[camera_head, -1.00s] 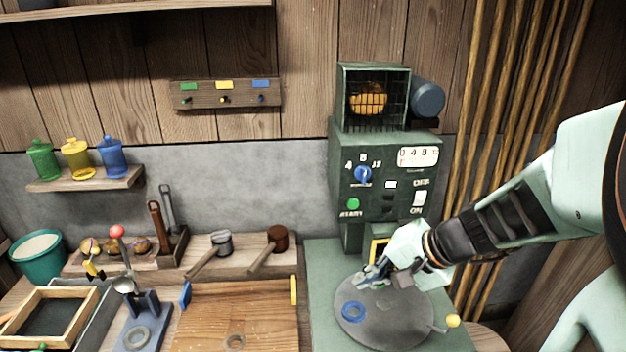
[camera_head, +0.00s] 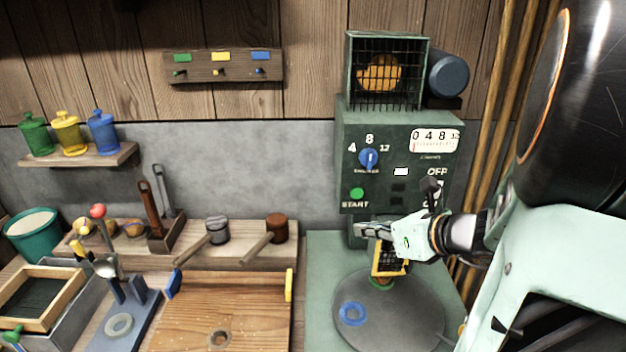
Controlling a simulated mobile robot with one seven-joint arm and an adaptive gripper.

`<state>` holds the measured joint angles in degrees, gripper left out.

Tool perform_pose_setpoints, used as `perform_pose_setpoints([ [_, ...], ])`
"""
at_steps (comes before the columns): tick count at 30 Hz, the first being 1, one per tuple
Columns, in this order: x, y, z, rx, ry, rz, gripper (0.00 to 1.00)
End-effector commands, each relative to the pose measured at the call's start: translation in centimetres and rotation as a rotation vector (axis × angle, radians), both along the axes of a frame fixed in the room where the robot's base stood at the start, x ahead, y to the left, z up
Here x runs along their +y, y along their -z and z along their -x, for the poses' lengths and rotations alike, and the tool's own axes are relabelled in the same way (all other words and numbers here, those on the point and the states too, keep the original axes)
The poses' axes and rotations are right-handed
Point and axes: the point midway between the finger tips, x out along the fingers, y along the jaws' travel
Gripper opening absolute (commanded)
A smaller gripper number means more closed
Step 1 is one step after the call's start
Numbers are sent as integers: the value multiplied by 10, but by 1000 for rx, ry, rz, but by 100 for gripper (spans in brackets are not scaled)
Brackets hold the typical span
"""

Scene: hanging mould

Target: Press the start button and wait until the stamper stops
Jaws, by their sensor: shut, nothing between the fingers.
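The green stamper machine (camera_head: 355,125) stands at the back right, with a caged lamp-like part on top. Its green start button (camera_head: 357,193) is on the left of the front panel, above the word START. A blue knob (camera_head: 369,158) points near the 8, and the counter (camera_head: 435,140) reads about 0 4 8. My gripper (camera_head: 362,231) is shut and empty, in front of the machine, below the start button and apart from it in the picture. It partly hides the yellow-edged stamper part (camera_head: 389,261).
A round grey turntable (camera_head: 385,312) with a blue ring (camera_head: 352,313) lies below my gripper. Left of it are a wooden board (camera_head: 225,305), two mallets and a blue stand. Wooden poles rise at the right behind my arm.

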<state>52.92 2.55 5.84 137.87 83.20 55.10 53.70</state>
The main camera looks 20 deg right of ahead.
Motion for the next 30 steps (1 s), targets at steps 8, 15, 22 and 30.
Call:
perform_pose_setpoints([
  [8,-10,0,-1,14,90,-106,0],
  [15,-10,0,-1,14,89,-104,0],
  [22,-14,0,-12,14,87,-103,0],
  [30,-24,1,-49,14,86,-102,0],
])
